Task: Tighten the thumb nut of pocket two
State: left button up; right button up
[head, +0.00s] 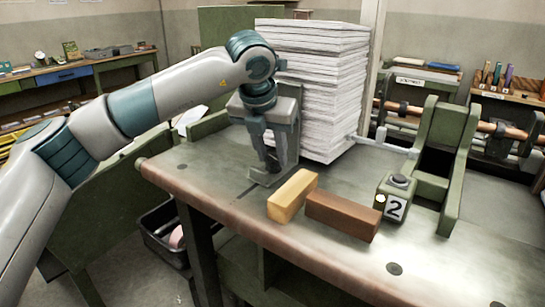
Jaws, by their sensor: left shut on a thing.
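A green block with a "2" label (395,208) stands on the bench at the right, with a dark round knob (399,181) on its top. A green upright holder (440,150) stands just behind and right of it. My left gripper (272,168) points down at the bench, left of the block and well apart from it, in front of the paper stack. It is shut on a small dark part, mostly hidden between the fingers, so I cannot tell exactly what it is. My right gripper is out of view.
A tall paper stack (318,80) stands behind my left gripper. A yellow block (292,196) and a brown block (342,215) lie between the gripper and the numbered block. Copper-coloured rollers (480,122) run behind at right. The bench's front right is clear.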

pick_arm(q)
jog(key=m, duration=0.2)
jog(key=shift+w+a+m+h, duration=0.1)
jog(key=shift+a+m+h, duration=0.05)
jog(key=shift+m+h, duration=0.25)
jog(key=shift+w+r+m+g+h, duration=0.1)
jog(key=shift+m+g+h, duration=0.25)
jog(key=shift+m, duration=0.55)
jog(key=m+g+p, duration=0.1)
jog(key=m, duration=0.1)
jog(key=shift+w+a+m+h, duration=0.1)
jog(key=shift+m+h, duration=0.2)
jog(key=shift+h, duration=0.05)
jog(key=shift+m+g+p, duration=0.25)
jog(key=shift+m+p, duration=0.1)
jog(key=shift+m, duration=0.45)
jog(key=m+p, duration=0.1)
jog(key=m+g+p, duration=0.1)
jog(key=m, duration=0.1)
jog(key=m+g+p, duration=0.1)
jog(key=m, duration=0.1)
jog(key=shift+w+h, duration=0.3)
jog(key=shift+m+p, duration=0.4)
jog(key=shift+m, duration=0.2)
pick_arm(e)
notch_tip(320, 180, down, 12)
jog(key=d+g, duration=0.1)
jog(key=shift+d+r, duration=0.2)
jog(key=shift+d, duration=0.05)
